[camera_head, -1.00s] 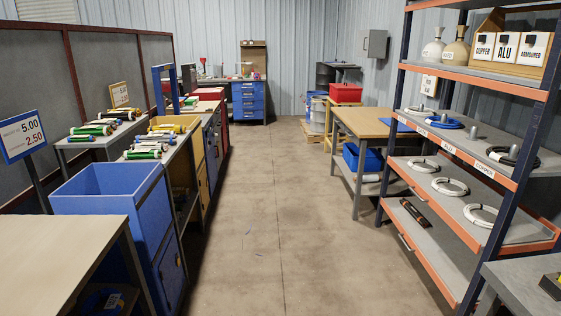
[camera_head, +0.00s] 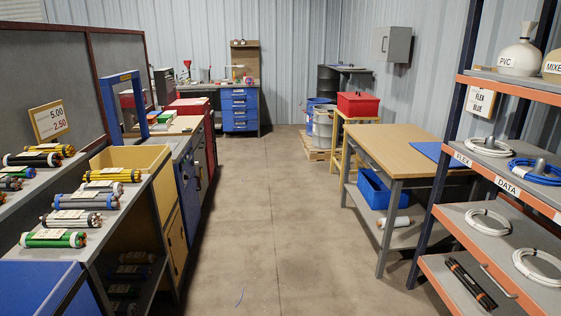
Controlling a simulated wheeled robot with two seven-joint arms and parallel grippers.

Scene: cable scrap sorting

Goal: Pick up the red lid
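No separate red lid can be made out for certain. A red box (camera_head: 358,104) sits on a wooden stand (camera_head: 344,133) at the back right; its top looks red, but I cannot tell whether that is a loose lid. A small red item (camera_head: 187,64) stands on the far bench, too small to identify. Neither of my grippers is in view.
A clear concrete aisle (camera_head: 257,200) runs to the blue drawer cabinet (camera_head: 240,111). Benches with cable bundles and a yellow bin (camera_head: 130,157) line the left. A wooden-topped table (camera_head: 395,151) and a cable-coil rack (camera_head: 495,186) stand on the right.

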